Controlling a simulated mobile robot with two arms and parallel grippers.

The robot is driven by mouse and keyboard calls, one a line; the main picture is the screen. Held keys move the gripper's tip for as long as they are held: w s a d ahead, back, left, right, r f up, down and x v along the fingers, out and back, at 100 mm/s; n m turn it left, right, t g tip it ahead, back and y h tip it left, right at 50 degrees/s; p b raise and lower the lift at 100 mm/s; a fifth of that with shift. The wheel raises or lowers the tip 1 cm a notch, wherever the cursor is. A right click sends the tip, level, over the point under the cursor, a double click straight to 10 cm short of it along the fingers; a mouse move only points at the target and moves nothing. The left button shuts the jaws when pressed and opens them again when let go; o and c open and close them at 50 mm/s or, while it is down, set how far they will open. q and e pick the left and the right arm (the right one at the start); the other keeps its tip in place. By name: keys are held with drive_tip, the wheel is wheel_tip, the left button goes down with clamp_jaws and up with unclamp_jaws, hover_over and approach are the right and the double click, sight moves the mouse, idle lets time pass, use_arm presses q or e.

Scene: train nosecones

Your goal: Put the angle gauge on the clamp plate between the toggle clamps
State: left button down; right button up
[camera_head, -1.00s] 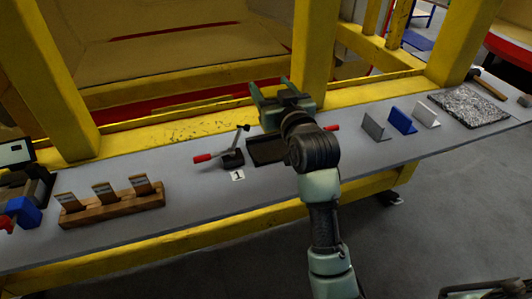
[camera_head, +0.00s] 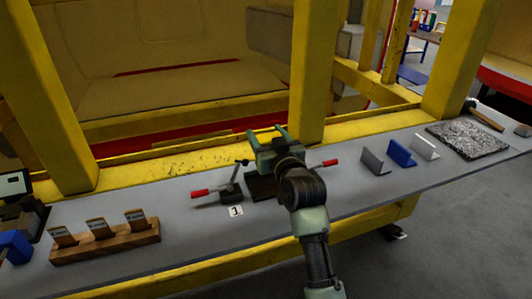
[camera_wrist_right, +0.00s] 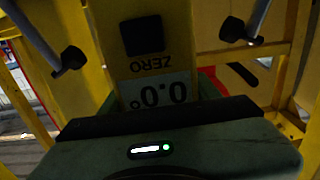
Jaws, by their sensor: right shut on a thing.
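My right gripper (camera_head: 266,140) is over the dark clamp plate (camera_head: 261,187) in the head view, partly covering it. In the right wrist view it is shut on the yellow angle gauge (camera_wrist_right: 165,65), whose display reads 0.0 and whose ZERO lettering appears upside down. The left toggle clamp (camera_head: 232,188) has a red handle pointing left. Of the right toggle clamp, the red handle (camera_head: 324,163) shows; my arm hides the rest. Clamp arms flank the gauge in the wrist view. Whether the gauge touches the plate cannot be told. My left gripper is not in view.
A tag marked 1 (camera_head: 236,211) lies before the plate. A wooden rack (camera_head: 106,249) with several cards stands at left. Grey, blue (camera_head: 401,153) and white angled blocks and a granite slab (camera_head: 467,137) are at right. A yellow post (camera_head: 318,75) rises behind the bench.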

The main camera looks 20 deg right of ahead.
drive_tip(key=shift+f, duration=2.8)
drive_tip(key=shift+f, duration=0.1)
drive_tip(key=o, duration=1.5)
drive_tip(key=shift+o, duration=0.2)
drive_tip(key=shift+s, duration=0.35)
drive_tip(key=s+b, duration=0.1)
drive_tip(key=s, duration=1)
drive_tip(key=shift+s+d, duration=0.2)
